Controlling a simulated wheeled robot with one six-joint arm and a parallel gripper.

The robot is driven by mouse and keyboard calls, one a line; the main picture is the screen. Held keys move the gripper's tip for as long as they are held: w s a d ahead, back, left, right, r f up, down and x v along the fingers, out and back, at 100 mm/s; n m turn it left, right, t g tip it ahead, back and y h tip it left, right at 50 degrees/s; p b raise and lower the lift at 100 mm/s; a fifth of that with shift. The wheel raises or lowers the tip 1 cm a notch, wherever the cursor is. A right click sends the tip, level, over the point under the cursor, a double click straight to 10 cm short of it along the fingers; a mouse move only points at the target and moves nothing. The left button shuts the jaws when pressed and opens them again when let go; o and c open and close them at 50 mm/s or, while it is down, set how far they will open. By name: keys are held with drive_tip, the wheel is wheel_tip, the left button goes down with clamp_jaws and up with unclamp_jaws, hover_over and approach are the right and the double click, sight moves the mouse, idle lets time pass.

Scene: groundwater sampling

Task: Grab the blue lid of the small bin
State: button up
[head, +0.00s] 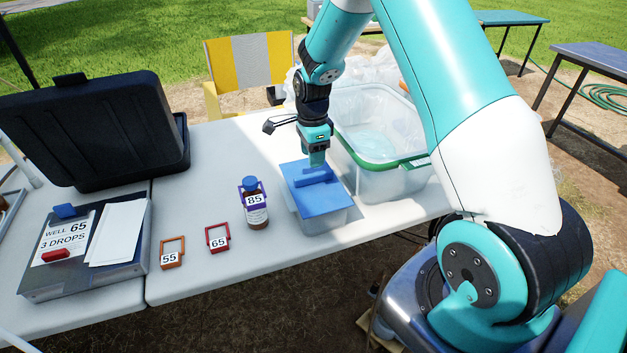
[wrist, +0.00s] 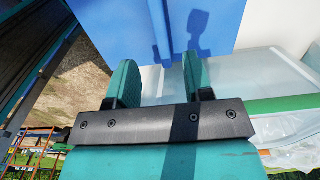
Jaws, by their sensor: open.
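The blue lid (head: 322,200) covers the small clear bin (head: 326,222) near the table's front edge. A raised blue bar (head: 313,176) runs across the lid's top. My gripper (head: 316,162) points down over the lid, close to this bar. In the wrist view my gripper (wrist: 160,72) is open, its two green fingers apart. The blue lid (wrist: 105,25) fills the upper part there, and the bar (wrist: 158,30) shows between the fingers' lines. I cannot tell whether the fingertips touch it.
A larger clear bin with a green rim (head: 385,166) stands close on the right. A brown bottle marked 85 (head: 257,210) stands just left.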

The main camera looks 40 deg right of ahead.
sight(314, 174)
drive_tip(key=f+p, duration=0.1)
drive_tip(key=f, duration=0.6)
drive_tip(key=shift+d+f+p, duration=0.2)
drive_tip(key=shift+f+p, duration=0.15)
drive_tip(key=shift+p, duration=0.05)
drive_tip(key=shift+c, duration=0.2)
clamp_jaws()
